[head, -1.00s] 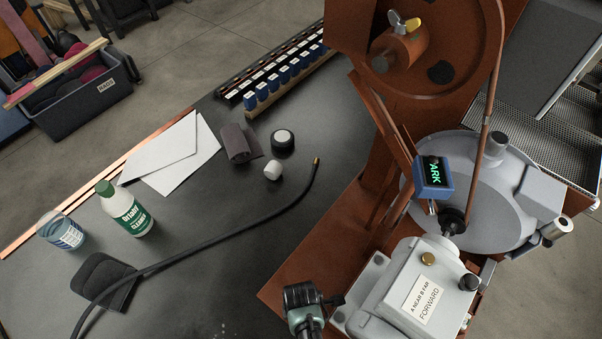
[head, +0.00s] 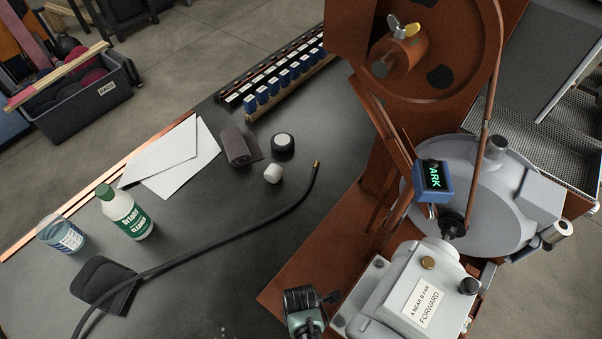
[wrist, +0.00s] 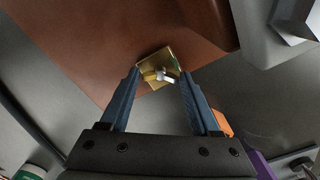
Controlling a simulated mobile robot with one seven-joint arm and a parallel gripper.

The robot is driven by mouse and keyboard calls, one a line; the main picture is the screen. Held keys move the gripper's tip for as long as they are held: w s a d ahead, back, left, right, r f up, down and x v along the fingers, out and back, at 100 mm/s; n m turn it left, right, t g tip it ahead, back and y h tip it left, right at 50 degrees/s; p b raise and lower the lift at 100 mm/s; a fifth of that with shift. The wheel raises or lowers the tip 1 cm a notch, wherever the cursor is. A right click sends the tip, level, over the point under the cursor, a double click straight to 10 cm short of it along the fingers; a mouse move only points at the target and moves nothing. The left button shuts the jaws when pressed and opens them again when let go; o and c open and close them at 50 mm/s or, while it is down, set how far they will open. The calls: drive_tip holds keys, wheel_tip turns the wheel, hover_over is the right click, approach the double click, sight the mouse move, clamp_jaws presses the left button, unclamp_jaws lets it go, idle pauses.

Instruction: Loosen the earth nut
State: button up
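In the wrist view a square brass plate (wrist: 153,58) sits at the corner of a rust-brown panel. A small pale winged nut (wrist: 166,75) stands on it, which looks like the earth nut. My gripper (wrist: 158,75) is open, with its two blue fingers on either side of the nut. The fingertips reach the plate's sides in the picture; I cannot tell whether they touch anything. My gripper and this nut are not recognisable in the head view.
The rust-brown machine (head: 385,150) with its grey drum (head: 490,200) fills the right. A black hose (head: 230,235) crosses the dark bench. A cleaner bottle (head: 128,213) and a glass jar (head: 60,235) stand at left. A rags bin (head: 90,100) is behind.

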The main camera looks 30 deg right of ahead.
drive_tip(key=o, duration=0.3)
drive_tip(key=shift+o, duration=0.2)
wheel_tip(320, 180, up, 13)
drive_tip(key=p, duration=0.1)
drive_tip(key=shift+p, duration=0.35)
idle(0.4)
